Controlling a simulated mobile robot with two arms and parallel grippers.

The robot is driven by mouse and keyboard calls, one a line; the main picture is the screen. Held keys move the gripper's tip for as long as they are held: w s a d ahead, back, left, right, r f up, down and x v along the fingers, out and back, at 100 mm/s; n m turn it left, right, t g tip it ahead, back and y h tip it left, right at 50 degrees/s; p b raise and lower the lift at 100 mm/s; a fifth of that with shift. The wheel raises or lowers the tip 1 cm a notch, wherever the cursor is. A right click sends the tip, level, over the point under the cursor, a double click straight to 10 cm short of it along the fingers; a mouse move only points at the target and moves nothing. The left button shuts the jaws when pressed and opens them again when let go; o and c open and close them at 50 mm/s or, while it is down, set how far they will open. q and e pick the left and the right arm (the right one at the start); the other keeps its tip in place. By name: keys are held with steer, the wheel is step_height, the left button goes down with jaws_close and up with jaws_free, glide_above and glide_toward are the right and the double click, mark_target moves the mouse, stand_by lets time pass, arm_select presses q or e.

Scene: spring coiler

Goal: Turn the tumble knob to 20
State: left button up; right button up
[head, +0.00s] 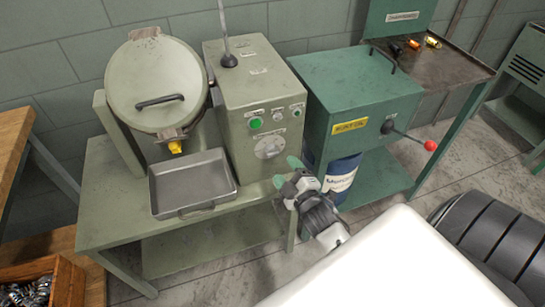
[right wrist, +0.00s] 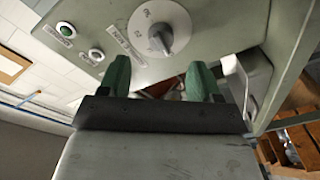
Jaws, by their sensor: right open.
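The tumble knob (head: 268,147) is a round grey dial on the front of the grey-green control box (head: 252,88). In the right wrist view the knob (right wrist: 160,27) has figures around it and a label beside it; I cannot tell its setting for sure. My right gripper (head: 286,171) is open, with green fingers, just below and right of the knob in the head view. In the right wrist view its fingers (right wrist: 159,78) are spread and empty, with the knob ahead of them, apart from it. My left gripper is not in view.
A green button (head: 255,123) and other controls sit above the knob. A drum with a round lid (head: 157,84) and a metal tray (head: 191,183) stand to the left. A green machine with a red-tipped lever (head: 430,145) and a blue barrel (head: 343,177) are to the right.

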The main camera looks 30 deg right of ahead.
mark_target(272, 151)
steer(key=w, duration=0.6)
steer(key=shift+w+d, duration=0.3)
steer(key=shift+w, duration=0.1)
steer(key=c, duration=0.9)
